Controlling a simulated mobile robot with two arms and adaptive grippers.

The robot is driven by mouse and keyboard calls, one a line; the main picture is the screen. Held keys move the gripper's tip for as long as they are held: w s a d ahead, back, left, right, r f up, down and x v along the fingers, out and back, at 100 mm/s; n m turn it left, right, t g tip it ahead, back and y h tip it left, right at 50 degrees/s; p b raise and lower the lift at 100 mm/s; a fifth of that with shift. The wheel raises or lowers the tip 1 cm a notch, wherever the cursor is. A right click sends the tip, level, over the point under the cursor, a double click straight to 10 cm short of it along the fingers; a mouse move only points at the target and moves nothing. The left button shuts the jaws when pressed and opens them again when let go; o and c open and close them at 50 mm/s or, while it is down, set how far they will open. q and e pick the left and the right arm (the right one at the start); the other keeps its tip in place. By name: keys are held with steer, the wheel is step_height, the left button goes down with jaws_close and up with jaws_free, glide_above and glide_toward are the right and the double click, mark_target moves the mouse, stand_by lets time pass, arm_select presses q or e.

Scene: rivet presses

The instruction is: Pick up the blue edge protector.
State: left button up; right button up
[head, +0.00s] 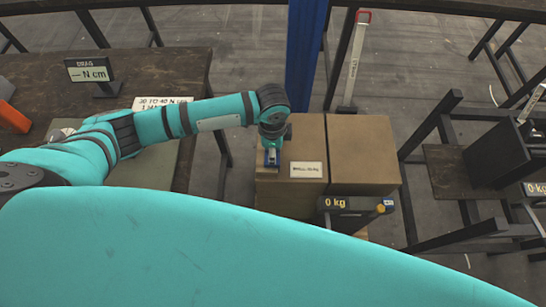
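A small blue piece (271,157), which looks like the blue edge protector, shows at the tips of my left gripper (271,150), over the left part of a brown carton (300,142). My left arm reaches in from the left and the gripper points down at the carton top. The fingers are small and partly hidden by the wrist, so I cannot tell whether they are closed on the blue piece or only around it. My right gripper is not in view.
A second carton (361,150) stands against the first on its right. A display reading 0 kg (345,204) is in front. A tall blue post (304,55) and a red-topped upright (354,60) stand behind. A dark table (165,65) is at left, and dark frames are at right.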

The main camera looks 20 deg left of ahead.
arm_select(q)
step_height(320, 180, down, 5)
steer(key=shift+w+r, duration=0.15)
steer(key=shift+r, duration=0.05)
steer(key=f, duration=0.3)
steer(key=shift+w+f+p, duration=0.25)
steer(key=shift+f+p, duration=0.05)
steer(key=shift+f, duration=0.3)
jaws_close()
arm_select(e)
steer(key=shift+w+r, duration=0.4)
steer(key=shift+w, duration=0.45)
